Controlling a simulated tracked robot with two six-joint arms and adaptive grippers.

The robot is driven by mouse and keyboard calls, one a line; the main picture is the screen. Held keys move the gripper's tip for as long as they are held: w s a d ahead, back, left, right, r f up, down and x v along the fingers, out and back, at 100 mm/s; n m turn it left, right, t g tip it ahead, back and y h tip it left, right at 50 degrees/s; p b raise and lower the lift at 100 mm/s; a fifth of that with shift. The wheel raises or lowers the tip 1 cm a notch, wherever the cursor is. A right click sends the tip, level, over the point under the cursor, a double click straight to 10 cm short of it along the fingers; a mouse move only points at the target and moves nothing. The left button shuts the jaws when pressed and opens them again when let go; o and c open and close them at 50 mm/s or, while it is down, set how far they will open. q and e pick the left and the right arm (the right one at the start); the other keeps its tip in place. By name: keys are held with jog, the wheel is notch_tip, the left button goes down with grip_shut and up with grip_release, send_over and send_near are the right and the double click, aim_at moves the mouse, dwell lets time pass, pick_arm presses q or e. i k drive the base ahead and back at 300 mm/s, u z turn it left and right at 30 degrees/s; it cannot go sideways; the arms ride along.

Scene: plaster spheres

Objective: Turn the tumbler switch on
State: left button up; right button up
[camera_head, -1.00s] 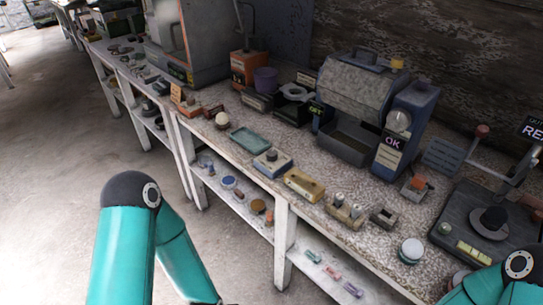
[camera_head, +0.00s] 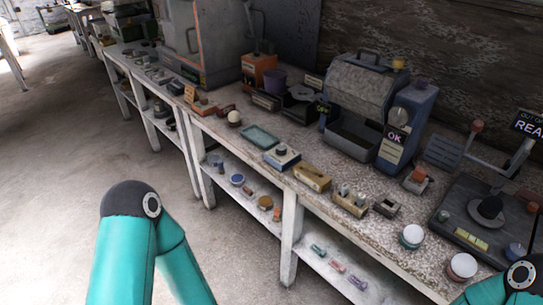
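Several small control boxes stand along the front of the workbench (camera_head: 235,150). They include a blue-and-white box with a dark knob (camera_head: 282,156), a yellow box (camera_head: 312,177), a tan box with two pale upright knobs (camera_head: 350,200) and a small grey box (camera_head: 387,206). I cannot tell which of them is the tumbler switch, or its position. My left arm shows as teal links at the lower left, over the floor. A piece of my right arm shows in the bottom right corner. Both grippers are out of the frame.
A grey machine (camera_head: 358,95) with an OK sign stands at the back of the bench. A teal tray (camera_head: 260,137) and round jars (camera_head: 411,237) lie along the front. A lower shelf (camera_head: 250,207) holds small parts. The floor (camera_head: 60,150) at left is clear.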

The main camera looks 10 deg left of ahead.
aim_at(281, 149)
jog(key=u, duration=0.75)
jog(key=i, duration=0.9)
jog(key=u, duration=0.3)
jog(key=k, duration=0.75)
jog(key=u, duration=0.2)
jog(key=i, duration=0.75)
jog(key=z, duration=0.1)
